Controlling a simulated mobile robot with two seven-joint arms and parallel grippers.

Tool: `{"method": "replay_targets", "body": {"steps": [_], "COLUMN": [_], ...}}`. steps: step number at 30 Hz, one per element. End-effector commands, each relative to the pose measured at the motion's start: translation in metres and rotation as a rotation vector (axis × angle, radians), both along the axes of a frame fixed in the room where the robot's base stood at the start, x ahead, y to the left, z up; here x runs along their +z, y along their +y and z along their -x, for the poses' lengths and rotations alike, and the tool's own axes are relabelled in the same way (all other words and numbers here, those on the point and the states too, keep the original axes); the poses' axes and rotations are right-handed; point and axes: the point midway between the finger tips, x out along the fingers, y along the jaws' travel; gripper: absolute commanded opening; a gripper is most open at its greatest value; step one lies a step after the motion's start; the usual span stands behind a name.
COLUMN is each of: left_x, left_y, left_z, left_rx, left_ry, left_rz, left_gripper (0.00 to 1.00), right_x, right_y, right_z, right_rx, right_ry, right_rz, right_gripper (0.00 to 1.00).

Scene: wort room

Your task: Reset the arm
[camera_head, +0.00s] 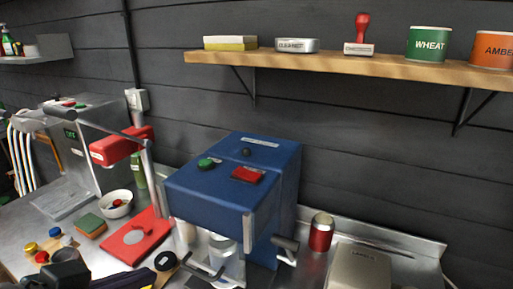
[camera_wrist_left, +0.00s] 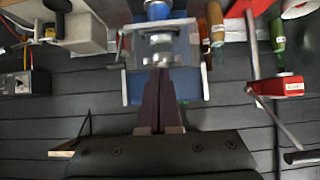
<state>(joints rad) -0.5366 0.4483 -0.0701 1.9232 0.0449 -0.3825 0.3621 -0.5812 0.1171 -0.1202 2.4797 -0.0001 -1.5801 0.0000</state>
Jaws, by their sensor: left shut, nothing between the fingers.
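My left gripper (camera_head: 125,280) shows only in part, as dark pieces at the bottom left edge of the head view. In the left wrist view its two dark fingers (camera_wrist_left: 162,75) lie together with nothing between them, pointing at the blue machine (camera_wrist_left: 192,85). That wrist picture looks upside down. In the head view the blue machine (camera_head: 215,200), with a green button and a red switch on top, stands just beyond and to the right of the gripper. My right gripper is in neither view.
A red lever press (camera_head: 122,145) with a red base (camera_head: 135,238) stands left of the blue machine. A white bowl (camera_head: 116,204), a sponge (camera_head: 90,225) and loose caps lie nearby. A red can (camera_head: 321,233) stands to the right. A wooden shelf (camera_head: 350,66) is above.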

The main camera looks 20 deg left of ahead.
Motion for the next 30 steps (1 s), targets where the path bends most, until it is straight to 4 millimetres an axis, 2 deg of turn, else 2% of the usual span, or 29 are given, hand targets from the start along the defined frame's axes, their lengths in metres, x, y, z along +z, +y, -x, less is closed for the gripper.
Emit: {"method": "replay_targets", "body": {"steps": [5,8,14,19,21,26,30], "left_x": [-0.001,-0.001,0.01,0.028,0.067,0.12,0.172], "left_y": [-0.011,-0.026,-0.054,-0.071,-0.069,-0.068,-0.068], "left_z": [0.008,0.024,0.074,0.12,0.12,0.12,0.12], "left_rx": [0.007,0.011,-0.019,-0.072,-0.072,-0.072,-0.072], "left_ry": [0.067,0.183,0.451,0.648,0.651,0.652,0.652], "left_rz": [-0.016,-0.045,-0.093,-0.104,-0.111,-0.112,-0.112], "left_gripper": [0.0,0.0,0.0,0.0,0.0,0.0,0.0], "right_x": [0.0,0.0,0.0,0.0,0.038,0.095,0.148], "right_y": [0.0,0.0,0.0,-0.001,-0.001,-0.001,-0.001], "right_z": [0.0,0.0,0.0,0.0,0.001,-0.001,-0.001], "right_rx": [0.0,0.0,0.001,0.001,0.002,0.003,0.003], "right_ry": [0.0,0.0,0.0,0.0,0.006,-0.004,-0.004], "right_rz": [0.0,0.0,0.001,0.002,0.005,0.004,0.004], "right_gripper": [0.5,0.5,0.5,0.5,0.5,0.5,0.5]}}
